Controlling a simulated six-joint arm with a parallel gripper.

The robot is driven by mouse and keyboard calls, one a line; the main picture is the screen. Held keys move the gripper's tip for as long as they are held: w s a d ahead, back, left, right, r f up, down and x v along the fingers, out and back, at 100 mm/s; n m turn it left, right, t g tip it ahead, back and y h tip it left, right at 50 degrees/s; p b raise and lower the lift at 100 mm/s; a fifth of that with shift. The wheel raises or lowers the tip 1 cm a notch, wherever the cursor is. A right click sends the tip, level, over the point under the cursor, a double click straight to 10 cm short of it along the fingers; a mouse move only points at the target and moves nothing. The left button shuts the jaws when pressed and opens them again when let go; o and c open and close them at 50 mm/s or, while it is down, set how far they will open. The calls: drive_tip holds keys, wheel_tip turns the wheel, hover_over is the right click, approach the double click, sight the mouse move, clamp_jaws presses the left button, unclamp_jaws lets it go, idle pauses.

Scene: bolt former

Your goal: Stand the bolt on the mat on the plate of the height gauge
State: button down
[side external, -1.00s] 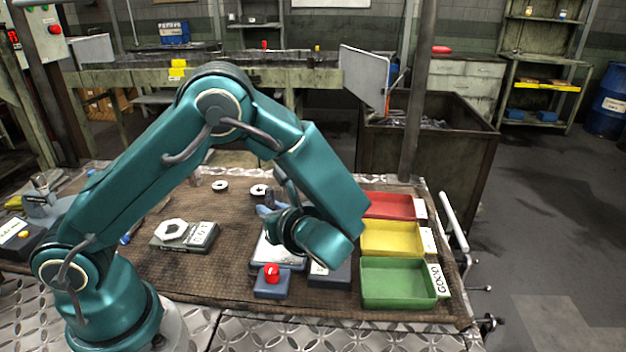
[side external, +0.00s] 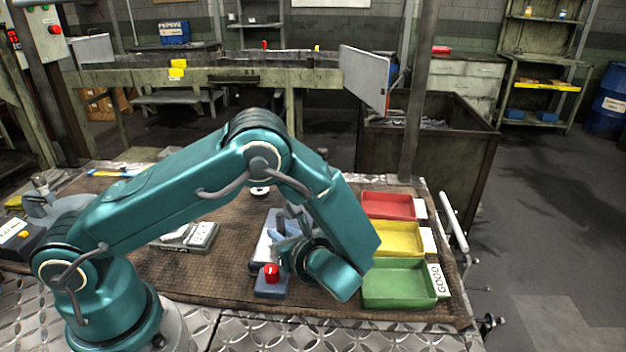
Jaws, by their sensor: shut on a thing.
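My gripper (side external: 284,228) shows only in part, behind my wrist, above a low device with a pale plate (side external: 262,250). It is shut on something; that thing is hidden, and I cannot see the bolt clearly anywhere. I cannot tell whether the held thing touches the pale plate. I cannot make out for sure whether this low device is the height gauge. The brown mat (side external: 225,275) covers most of the bench.
A red button on a blue box (side external: 271,274) stands just in front of the pale plate. Green (side external: 398,282), yellow (side external: 391,238) and red (side external: 388,205) trays line the right side. A labelled block (side external: 190,238) lies left, partly behind my arm. A ring (side external: 260,191) lies at the back.

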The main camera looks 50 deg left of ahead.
drive_tip(key=c, duration=0.8)
unclamp_jaws()
drive_tip(key=shift+r, duration=0.2)
drive_tip(key=v, duration=1.1)
drive_tip(key=shift+s+d+r, duration=0.1)
drive_tip(key=shift+d, duration=0.25)
drive_tip(key=s+a+r+n+h, duration=0.1)
drive_tip(key=n+h, duration=0.1)
drive_tip(key=s+a+r+n+g+h, duration=0.1)
drive_tip(key=r+n+h, duration=0.1)
drive_tip(key=s+a+r+n+g+h, duration=0.1)
drive_tip(key=s+n, duration=0.1)
drive_tip(key=n, duration=0.1)
drive_tip(key=shift+s+a+r+h, duration=0.1)
drive_tip(key=shift+a+r+h, duration=0.25)
drive_tip(key=shift+h, duration=0.05)
drive_tip(key=s+r+n+t+h, duration=0.1)
drive_tip(key=s+n+h, duration=0.1)
drive_tip(key=n, duration=0.2)
drive_tip(key=s+d+r+n+t+h, duration=0.1)
drive_tip(key=s+n+t+h, duration=0.1)
drive_tip(key=n+h, duration=0.1)
drive_tip(key=s+r+n+t+h, duration=0.2)
drive_tip(key=n, duration=0.4)
drive_tip(key=shift+d, duration=0.15)
